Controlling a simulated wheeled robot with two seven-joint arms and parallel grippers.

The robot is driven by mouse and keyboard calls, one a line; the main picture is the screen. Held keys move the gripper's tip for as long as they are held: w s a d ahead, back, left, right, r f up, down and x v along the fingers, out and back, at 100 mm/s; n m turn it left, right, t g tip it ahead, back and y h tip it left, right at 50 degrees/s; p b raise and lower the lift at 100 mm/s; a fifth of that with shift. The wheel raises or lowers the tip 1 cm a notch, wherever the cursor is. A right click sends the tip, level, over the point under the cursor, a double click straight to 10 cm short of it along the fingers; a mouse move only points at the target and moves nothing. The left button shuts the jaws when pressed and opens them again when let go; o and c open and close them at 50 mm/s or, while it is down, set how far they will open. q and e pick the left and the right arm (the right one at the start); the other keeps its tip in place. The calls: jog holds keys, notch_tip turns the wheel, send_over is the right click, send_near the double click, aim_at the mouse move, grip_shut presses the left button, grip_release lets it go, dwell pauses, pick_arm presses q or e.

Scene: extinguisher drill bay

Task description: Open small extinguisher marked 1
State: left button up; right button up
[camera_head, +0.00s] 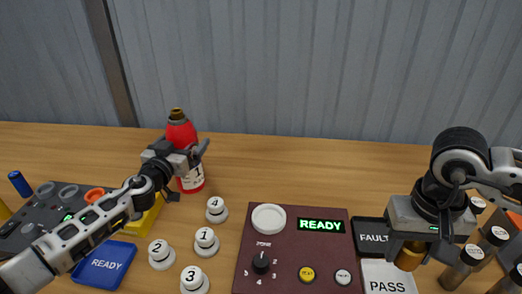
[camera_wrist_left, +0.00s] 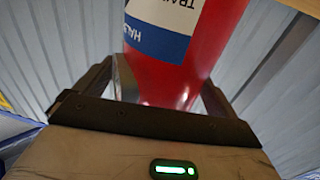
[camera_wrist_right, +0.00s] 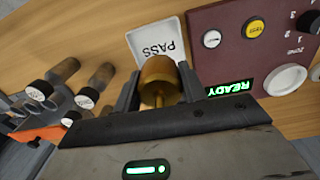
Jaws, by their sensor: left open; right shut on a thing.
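The small red extinguisher (camera_head: 181,133), with a white label bearing a 1, stands upright on the wooden table at the back left. Its top is brass-coloured. My left gripper (camera_head: 187,171) is open at its body, with a finger on each side. In the left wrist view the red body (camera_wrist_left: 185,75) with its blue and white label rises between the open fingers (camera_wrist_left: 165,95). My right gripper (camera_head: 410,253) is shut on a brass cylindrical piece (camera_wrist_right: 158,80), held low above the right of the table. The piece has a thin stem.
A maroon panel (camera_head: 295,275) with a dial, buttons and a READY display lies at front centre. FAULT (camera_head: 371,231) and PASS (camera_head: 387,285) plates sit beside it. Numbered white knobs (camera_head: 204,240) and a blue READY tray (camera_head: 103,264) are left.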

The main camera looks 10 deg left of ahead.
pick_arm(q)
jog(key=c, duration=1.7)
jog(key=shift+w+r, duration=0.1)
jog(key=shift+r, duration=0.2)
grip_shut()
